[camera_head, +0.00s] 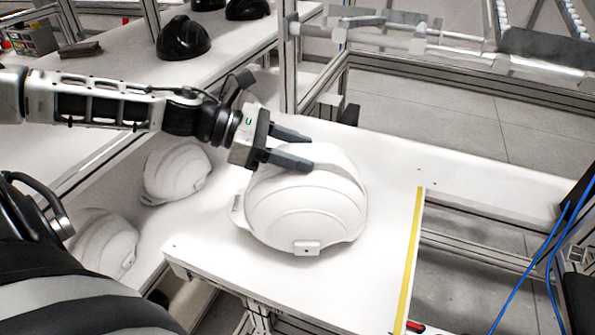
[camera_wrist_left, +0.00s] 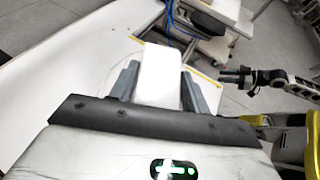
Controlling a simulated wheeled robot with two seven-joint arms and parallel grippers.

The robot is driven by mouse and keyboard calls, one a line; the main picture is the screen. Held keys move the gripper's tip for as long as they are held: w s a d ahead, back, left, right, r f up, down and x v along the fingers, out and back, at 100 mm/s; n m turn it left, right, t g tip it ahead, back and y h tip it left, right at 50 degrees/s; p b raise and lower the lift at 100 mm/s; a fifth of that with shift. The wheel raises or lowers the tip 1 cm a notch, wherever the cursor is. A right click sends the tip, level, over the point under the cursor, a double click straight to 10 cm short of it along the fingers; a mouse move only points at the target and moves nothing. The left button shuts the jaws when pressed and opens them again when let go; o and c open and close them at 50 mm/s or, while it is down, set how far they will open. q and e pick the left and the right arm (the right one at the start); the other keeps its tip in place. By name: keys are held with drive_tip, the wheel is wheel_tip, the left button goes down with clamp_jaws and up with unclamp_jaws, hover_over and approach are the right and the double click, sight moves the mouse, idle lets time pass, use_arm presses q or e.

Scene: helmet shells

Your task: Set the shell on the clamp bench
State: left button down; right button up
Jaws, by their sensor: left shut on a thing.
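A white helmet shell (camera_head: 305,212) with a raised central ridge is at the front of the white bench top (camera_head: 385,180). It rests on or just above the surface; I cannot tell which. My left gripper (camera_head: 308,151) reaches in from the left and is shut on the shell's ridge. In the left wrist view the ridge (camera_wrist_left: 158,75) lies between the two grey fingers of my left gripper (camera_wrist_left: 158,88). What looks like my right gripper (camera_wrist_left: 236,75) shows at the right of the left wrist view, apart from the shell; its jaws are too small to read.
Two more white shells (camera_head: 177,172) (camera_head: 103,242) lie to the left on a lower white surface. Black shells (camera_head: 183,38) stand on the back table. A yellow stripe (camera_head: 410,258) runs along the bench's right edge. Metal framing (camera_head: 420,50) and blue cables (camera_head: 520,275) are at the right.

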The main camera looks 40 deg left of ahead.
use_arm(q)
wheel_tip(320, 180, down, 3)
drive_tip(key=shift+w+d+f+b, duration=0.1)
drive_tip(key=shift+w+f+b, duration=0.1)
drive_tip(key=shift+b, duration=0.9)
drive_tip(key=shift+r, duration=0.1)
drive_tip(key=shift+f, duration=0.2)
drive_tip(key=c, duration=0.7)
unclamp_jaws()
